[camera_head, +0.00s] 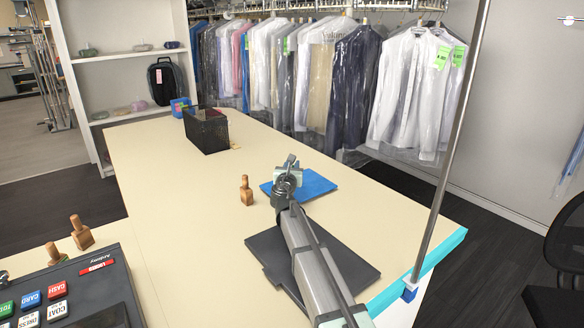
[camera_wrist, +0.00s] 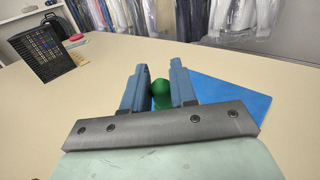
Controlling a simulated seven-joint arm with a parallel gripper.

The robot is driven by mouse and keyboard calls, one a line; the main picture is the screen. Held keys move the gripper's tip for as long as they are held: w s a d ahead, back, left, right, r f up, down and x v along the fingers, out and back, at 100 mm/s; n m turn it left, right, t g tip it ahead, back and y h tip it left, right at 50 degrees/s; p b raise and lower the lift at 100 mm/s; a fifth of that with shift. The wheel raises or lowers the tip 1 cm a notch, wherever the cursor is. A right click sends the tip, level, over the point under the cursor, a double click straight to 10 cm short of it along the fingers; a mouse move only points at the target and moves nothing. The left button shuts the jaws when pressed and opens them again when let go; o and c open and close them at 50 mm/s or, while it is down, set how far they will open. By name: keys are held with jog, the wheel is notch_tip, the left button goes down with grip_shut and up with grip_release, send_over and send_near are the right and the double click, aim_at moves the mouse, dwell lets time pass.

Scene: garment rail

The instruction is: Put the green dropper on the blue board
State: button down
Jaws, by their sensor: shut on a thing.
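The green dropper (camera_wrist: 160,90) shows in the wrist view between the two blue fingers of my gripper (camera_wrist: 160,68), which is shut on it. Only its rounded green top and part of its body show; the rest is hidden behind the gripper. The blue board (camera_wrist: 235,102) lies flat on the counter, right of and behind the fingers. In the head view the board (camera_head: 318,184) is partly covered by my gripper (camera_head: 290,164), which is over its left part. The dropper cannot be made out there. I cannot tell whether it touches the board.
A wooden bottle-shaped piece (camera_head: 246,191) stands left of the board. A dark flat panel (camera_head: 350,258) lies in front, under my arm. A black mesh basket (camera_head: 206,131) stands farther back. A metal pole (camera_head: 455,140) rises at the right edge. The counter's middle is clear.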

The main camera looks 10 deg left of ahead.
jog(key=shift+f, duration=0.1)
jog(key=c, duration=0.9)
grip_release()
jog(key=shift+s, duration=0.2)
jog(key=s, duration=1.1)
jog(key=shift+s, duration=0.3)
jog(key=shift+r, duration=0.2)
